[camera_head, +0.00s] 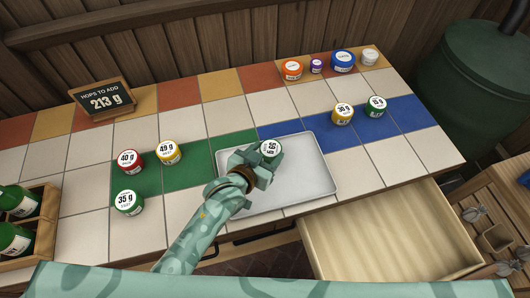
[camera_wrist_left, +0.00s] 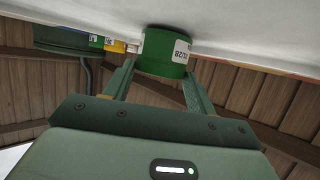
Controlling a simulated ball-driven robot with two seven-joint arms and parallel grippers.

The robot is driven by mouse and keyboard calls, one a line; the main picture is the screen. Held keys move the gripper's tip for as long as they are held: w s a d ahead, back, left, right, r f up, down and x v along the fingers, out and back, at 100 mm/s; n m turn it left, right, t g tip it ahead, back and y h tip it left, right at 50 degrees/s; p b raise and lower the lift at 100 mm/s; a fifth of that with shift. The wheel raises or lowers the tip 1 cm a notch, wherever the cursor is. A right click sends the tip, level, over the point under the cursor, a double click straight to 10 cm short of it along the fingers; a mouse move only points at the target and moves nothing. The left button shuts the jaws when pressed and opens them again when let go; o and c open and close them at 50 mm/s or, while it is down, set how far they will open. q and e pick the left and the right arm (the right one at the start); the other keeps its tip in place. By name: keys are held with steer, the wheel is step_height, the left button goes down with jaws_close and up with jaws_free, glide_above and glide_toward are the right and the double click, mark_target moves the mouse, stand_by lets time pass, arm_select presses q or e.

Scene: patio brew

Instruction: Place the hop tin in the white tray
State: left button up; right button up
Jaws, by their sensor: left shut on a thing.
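A green hop tin with a white label lid (camera_head: 270,148) is in my left gripper (camera_head: 264,160), over the white tray (camera_head: 312,182). In the left wrist view the green tin (camera_wrist_left: 163,52) sits between the two fingers of my left gripper (camera_wrist_left: 160,76), which is shut on it. The tin looks upright, close to the pale tray surface (camera_wrist_left: 240,30); I cannot tell whether it touches. The rest of the tray that shows is empty. My right gripper is not in view.
Red (camera_head: 130,160), yellow (camera_head: 169,152) and green (camera_head: 128,202) tins stand left of the tray. Another yellow tin (camera_head: 342,113) and green tin (camera_head: 375,106) stand on blue tiles behind it. A sign (camera_head: 102,99) reads 213 g. An open drawer (camera_head: 395,235) sticks out at front right.

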arm_select(q)
steer(key=shift+f, duration=0.2)
steer(key=o, duration=1)
steer(key=shift+c, duration=0.2)
steer(key=shift+o, duration=0.2)
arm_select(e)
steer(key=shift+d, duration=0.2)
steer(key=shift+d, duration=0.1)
arm_select(q)
steer(key=shift+r, duration=0.2)
steer(key=p+v, duration=0.4)
steer(key=v, duration=0.8)
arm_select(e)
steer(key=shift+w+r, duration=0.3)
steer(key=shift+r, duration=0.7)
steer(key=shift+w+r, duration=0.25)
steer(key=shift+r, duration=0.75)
